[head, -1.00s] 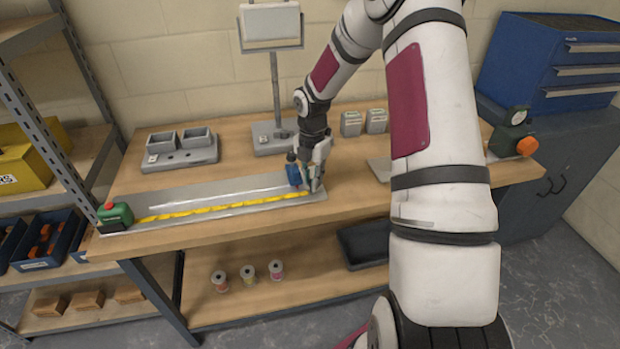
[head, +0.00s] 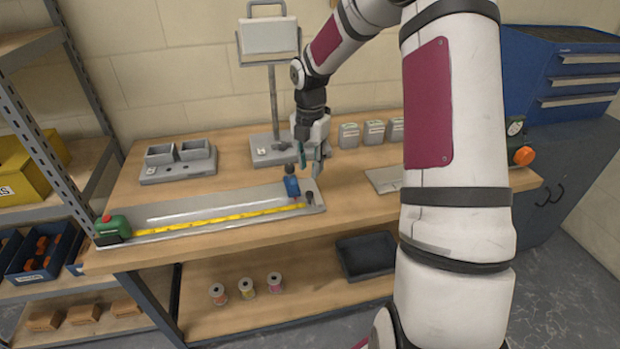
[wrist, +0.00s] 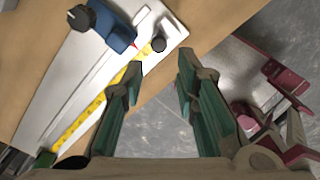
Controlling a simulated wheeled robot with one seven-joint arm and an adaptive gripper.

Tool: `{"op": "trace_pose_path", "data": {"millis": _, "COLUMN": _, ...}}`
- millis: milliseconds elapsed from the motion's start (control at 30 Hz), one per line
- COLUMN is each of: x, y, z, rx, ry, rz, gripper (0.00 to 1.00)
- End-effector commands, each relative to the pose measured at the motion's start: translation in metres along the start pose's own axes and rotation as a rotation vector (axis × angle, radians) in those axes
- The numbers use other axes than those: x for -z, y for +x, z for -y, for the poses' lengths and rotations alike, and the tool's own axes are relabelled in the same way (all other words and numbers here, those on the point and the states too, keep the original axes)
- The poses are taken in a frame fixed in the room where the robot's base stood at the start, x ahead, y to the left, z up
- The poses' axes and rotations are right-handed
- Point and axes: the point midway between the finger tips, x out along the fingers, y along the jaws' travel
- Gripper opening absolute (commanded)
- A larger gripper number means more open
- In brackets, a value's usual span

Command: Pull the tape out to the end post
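The green tape measure case (head: 112,228) sits at the left end of a grey metal tray (head: 170,222). Its yellow tape (head: 220,217) lies stretched along the tray to the right end. There it reaches close to the dark end post (head: 309,197), also in the wrist view (wrist: 158,45); I cannot tell whether they touch. A blue clamp-like block with a dark knob (head: 292,187) stands at the tape's right end. My gripper (head: 311,163) hangs above and behind the post. In the wrist view its green-padded fingers (wrist: 160,75) are apart with nothing between them.
A display stand (head: 271,140) and a grey two-cup holder (head: 180,165) stand behind the tray. Several small grey containers (head: 374,132) stand at the back right. A flat grey plate (head: 385,180) lies right of the tray. Bare bench (head: 345,190) lies between.

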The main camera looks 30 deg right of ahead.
Motion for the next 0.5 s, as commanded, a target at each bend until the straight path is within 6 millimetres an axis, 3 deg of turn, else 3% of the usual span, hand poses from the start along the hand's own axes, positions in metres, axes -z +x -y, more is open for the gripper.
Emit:
{"op": "trace_pose_path", "data": {"millis": 200, "x": 0.0, "y": -0.023, "z": 0.0, "rx": 0.0, "ry": 0.001, "rz": 0.0, "gripper": 0.28}}
{"op": "trace_pose_path", "data": {"millis": 500, "x": 0.0, "y": -0.026, "z": 0.0, "rx": 0.0, "ry": 0.001, "rz": -0.001, "gripper": 0.28}}
